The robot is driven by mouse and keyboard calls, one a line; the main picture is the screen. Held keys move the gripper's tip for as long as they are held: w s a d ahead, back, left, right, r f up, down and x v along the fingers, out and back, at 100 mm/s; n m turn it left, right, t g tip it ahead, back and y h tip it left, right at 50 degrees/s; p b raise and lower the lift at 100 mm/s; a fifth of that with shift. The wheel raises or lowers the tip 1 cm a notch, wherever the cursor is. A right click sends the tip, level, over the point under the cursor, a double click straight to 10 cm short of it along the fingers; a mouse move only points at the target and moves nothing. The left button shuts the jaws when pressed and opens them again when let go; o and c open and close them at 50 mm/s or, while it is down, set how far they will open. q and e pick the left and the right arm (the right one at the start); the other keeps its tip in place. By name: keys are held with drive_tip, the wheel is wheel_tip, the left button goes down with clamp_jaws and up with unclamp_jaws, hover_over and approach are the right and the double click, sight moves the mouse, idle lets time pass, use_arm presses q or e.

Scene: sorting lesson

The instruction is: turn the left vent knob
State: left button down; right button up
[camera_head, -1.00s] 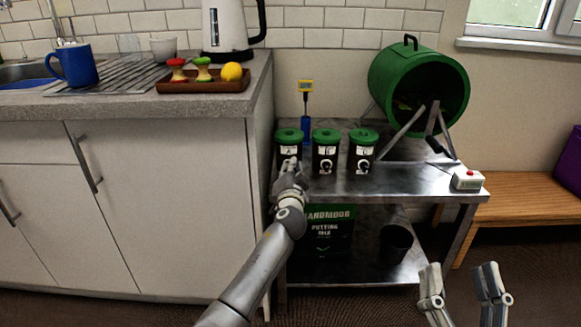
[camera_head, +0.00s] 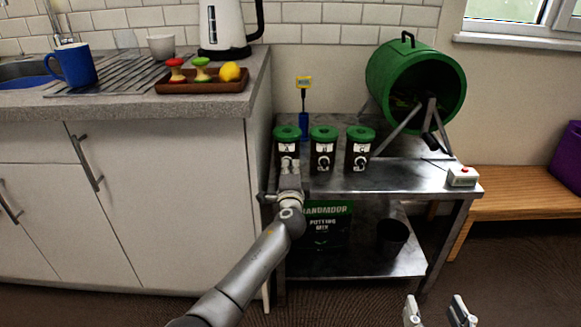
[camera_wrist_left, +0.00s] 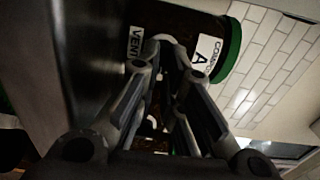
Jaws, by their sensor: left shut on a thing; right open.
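Three dark jars with green lids stand in a row on the metal table. The left jar, labelled A (camera_head: 286,148), has its vent knob low on its front, mostly hidden by my left gripper (camera_head: 288,170). That gripper is shut on the knob, its fingers pointing at the jar. In the left wrist view the fingers (camera_wrist_left: 170,60) reach to the jar's front beside the VENT label (camera_wrist_left: 136,44). The middle jar (camera_head: 323,147) and right jar (camera_head: 359,148) show their round knobs uncovered. My right gripper (camera_head: 434,306) is open and empty at the bottom edge.
The metal table (camera_head: 400,178) also holds a green drum (camera_head: 392,75), a yellow-topped probe (camera_head: 303,100) and a white box with a red button (camera_head: 461,177). A potting mix bag (camera_head: 326,228) and dark pot (camera_head: 392,237) sit below. The counter (camera_head: 120,100) is close left.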

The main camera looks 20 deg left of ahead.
use_arm(q)
drive_tip(key=shift+f, duration=0.1)
use_arm(e)
drive_tip(key=shift+s+f, duration=0.1)
drive_tip(key=shift+f, duration=0.25)
drive_tip(key=shift+d, duration=0.1)
use_arm(q)
drive_tip(key=c, duration=1.6)
unclamp_jaws()
drive_tip(key=shift+d, duration=0.1)
drive_tip(key=v, duration=1.2)
